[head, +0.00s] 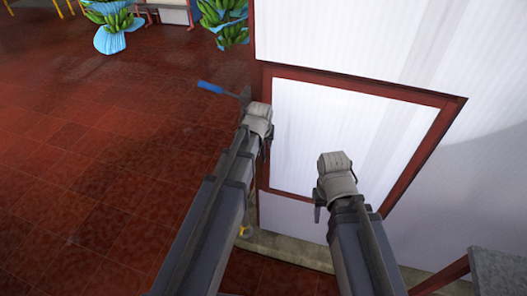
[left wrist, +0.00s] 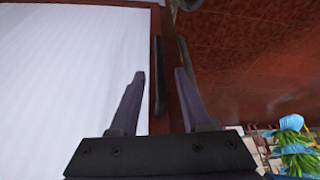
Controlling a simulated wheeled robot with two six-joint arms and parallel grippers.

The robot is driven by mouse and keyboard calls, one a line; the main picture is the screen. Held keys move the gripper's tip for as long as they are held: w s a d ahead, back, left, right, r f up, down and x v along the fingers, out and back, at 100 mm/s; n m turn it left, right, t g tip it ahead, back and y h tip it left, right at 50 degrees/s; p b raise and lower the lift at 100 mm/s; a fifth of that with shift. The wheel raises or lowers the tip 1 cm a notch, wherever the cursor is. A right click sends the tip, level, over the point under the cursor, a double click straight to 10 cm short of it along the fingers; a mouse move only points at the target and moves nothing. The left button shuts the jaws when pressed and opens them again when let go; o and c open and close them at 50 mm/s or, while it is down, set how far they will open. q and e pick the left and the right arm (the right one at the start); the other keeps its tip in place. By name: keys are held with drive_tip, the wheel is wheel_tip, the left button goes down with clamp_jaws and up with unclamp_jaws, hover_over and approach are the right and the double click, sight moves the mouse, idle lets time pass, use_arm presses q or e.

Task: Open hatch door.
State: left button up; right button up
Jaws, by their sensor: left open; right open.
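The hatch door (head: 345,130) is a white panel with a dark red frame in the white wall, in the head view; it looks flush with the wall. In the left wrist view its white face (left wrist: 70,70) fills the left side, with the red edge beside it. My left gripper (head: 258,120) is at the door's left edge, its fingertips hidden in the head view. In the left wrist view its open fingers (left wrist: 160,75) stand on either side of a dark upright bar (left wrist: 158,62), apparently the handle; I see no grip on it. My right gripper (head: 335,172) is before the door's lower part, empty.
A blue-ended lever (head: 210,87) sticks out left of the door near my left gripper. A grey block (head: 498,270) and red rail are at the lower right. Banana bunches (head: 110,22) hang at the back. The red tiled floor (head: 90,150) on the left is clear.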

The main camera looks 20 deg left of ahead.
sight(263, 148)
use_arm(q)
drive_tip(key=b+x, duration=0.4)
drive_tip(key=x, duration=0.1)
drive_tip(key=shift+f, duration=0.35)
drive_tip(key=shift+r, duration=0.1)
clamp_jaws()
idle(1.1)
